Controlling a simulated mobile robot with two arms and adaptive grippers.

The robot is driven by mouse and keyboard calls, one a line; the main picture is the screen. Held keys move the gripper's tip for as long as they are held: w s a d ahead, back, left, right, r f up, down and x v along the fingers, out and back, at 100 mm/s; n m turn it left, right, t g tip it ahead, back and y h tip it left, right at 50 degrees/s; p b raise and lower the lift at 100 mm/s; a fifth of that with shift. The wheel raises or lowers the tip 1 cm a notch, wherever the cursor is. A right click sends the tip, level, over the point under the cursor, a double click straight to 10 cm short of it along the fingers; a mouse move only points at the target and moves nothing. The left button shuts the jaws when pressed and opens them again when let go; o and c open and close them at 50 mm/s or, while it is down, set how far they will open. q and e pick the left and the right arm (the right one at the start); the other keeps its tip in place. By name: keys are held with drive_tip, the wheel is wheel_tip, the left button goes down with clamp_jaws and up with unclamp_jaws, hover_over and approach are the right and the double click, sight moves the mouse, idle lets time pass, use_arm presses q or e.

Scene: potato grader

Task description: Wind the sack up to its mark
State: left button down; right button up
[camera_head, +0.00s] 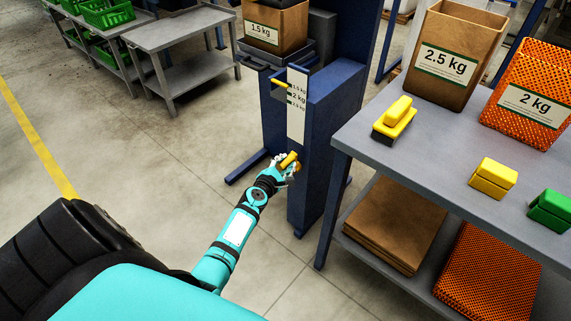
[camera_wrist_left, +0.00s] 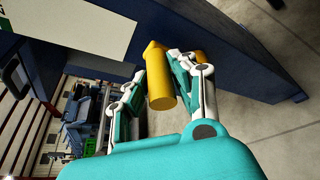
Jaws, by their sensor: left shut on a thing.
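The brown paper sack (camera_head: 278,24) labelled 1.5 kg stands on a dark platform (camera_head: 272,52) of the blue lifting stand (camera_head: 330,110). A white scale (camera_head: 297,122) on the stand carries marks, with 2 kg in larger print in the middle. A yellow pointer (camera_head: 281,83) sits near the scale's upper part, above the 2 kg mark. My left gripper (camera_head: 287,166) is shut on the yellow crank handle (camera_head: 289,159) low on the stand. In the left wrist view the handle (camera_wrist_left: 161,90) lies between the fingers (camera_wrist_left: 160,88). My right gripper is not in view.
A grey table (camera_head: 450,165) at the right holds a 2.5 kg paper sack (camera_head: 455,50), an orange 2 kg net sack (camera_head: 530,95) and yellow and green blocks. Flat sacks lie on its lower shelf. Grey benches with green crates (camera_head: 108,12) stand at the back left. The floor left of the stand is clear.

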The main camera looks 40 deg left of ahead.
use_arm(q)
drive_tip(key=shift+a+r, duration=0.3)
drive_tip(key=c, duration=1.2)
unclamp_jaws()
drive_tip(key=shift+o, duration=0.6)
drive_tip(key=shift+d+f, duration=0.1)
drive_tip(key=shift+f, duration=0.1)
drive_tip(key=shift+s+d, duration=0.1)
drive_tip(key=shift+s+d, duration=0.15)
drive_tip(key=shift+s, duration=0.1)
drive_tip(key=v, duration=1.1)
drive_tip(key=shift+s, duration=0.15)
drive_tip(key=shift+r, duration=0.1)
